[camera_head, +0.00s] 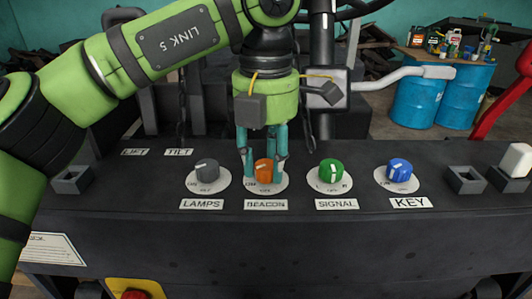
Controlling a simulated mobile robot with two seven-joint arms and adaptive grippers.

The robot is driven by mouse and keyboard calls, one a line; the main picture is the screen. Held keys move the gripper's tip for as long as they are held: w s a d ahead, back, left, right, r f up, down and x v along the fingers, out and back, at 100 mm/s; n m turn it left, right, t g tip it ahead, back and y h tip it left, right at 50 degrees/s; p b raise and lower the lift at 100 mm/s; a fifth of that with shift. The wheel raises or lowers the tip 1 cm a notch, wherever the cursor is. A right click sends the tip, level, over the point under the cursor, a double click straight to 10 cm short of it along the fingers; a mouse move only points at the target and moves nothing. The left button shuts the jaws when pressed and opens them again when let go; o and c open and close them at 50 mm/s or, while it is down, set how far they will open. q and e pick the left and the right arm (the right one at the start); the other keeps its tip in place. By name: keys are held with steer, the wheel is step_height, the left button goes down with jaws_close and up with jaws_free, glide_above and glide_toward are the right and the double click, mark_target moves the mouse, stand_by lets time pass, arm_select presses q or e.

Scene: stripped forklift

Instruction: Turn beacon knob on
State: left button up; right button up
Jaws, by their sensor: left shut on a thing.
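The orange beacon knob (264,170) sits on the dark panel above the BEACON label (266,204). My left gripper (264,168) reaches down from above, its teal fingers around the knob and shut on it. The fingers hide parts of the knob and its round plate. A pale pointer mark shows on the knob, but I cannot tell its exact setting. My right gripper does not show.
The grey lamps knob (206,170) is left of the beacon knob. The green signal knob (331,172) and blue key knob (399,170) are to its right. A grey lever (405,76) extends above the panel. Blue drums (440,98) stand behind.

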mark_target(266, 165)
arm_select(q)
steer(key=shift+f+m, duration=0.2)
steer(key=shift+m, duration=0.1)
steer(key=o, duration=1.1)
steer(key=shift+o, duration=0.2)
steer(key=shift+r, duration=0.1)
steer(key=shift+r, duration=0.15)
step_height(266, 165, up, 12)
